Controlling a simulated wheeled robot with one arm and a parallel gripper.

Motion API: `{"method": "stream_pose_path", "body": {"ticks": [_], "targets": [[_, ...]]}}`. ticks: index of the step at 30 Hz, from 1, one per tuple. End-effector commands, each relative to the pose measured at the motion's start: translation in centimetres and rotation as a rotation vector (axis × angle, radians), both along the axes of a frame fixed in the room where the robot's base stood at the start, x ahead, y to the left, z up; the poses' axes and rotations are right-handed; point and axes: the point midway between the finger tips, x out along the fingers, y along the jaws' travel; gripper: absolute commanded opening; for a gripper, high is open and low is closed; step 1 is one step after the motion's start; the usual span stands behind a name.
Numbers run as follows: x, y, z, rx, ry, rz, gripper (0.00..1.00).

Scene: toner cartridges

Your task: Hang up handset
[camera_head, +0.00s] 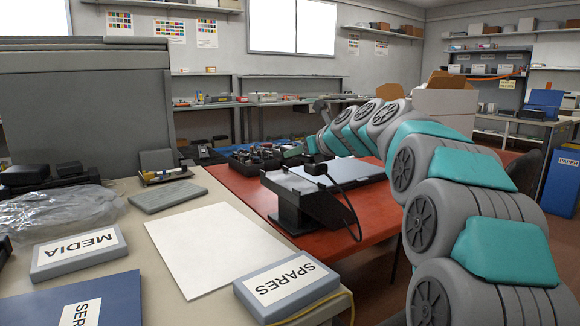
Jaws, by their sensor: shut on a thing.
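My arm arches in from the right of the head view, over the red table, and reaches down to the left. My gripper (292,153) is small at its far end, low among dark clutter on the far part of the table. It is shut on what I take to be the handset, whose outline I cannot separate from the dark things around it. A dark device that looks like a phone base (206,152) sits left of the gripper, apart from it.
Grey boxes marked SPARES (287,285) and MEDIA (78,252) lie on the near desk. A white sheet (215,245) lies flat there.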

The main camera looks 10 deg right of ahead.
Motion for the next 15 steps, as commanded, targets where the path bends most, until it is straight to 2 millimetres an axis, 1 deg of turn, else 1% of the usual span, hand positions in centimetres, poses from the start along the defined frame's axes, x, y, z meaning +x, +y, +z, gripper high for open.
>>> {"method": "stream_pose_path", "body": {"ticks": [1, 3, 8, 15], "targets": [[0.2, 0.8, 0.0, -0.001, -0.001, 0.002, 0.00], [0.5, 1.5, -0.1, -0.003, -0.002, 0.000, 0.00], [0.6, 2.0, -0.4, -0.001, -0.002, -0.001, 0.00], [0.6, 2.1, -3.6, 0.002, 0.003, 0.001, 0.00]]}}
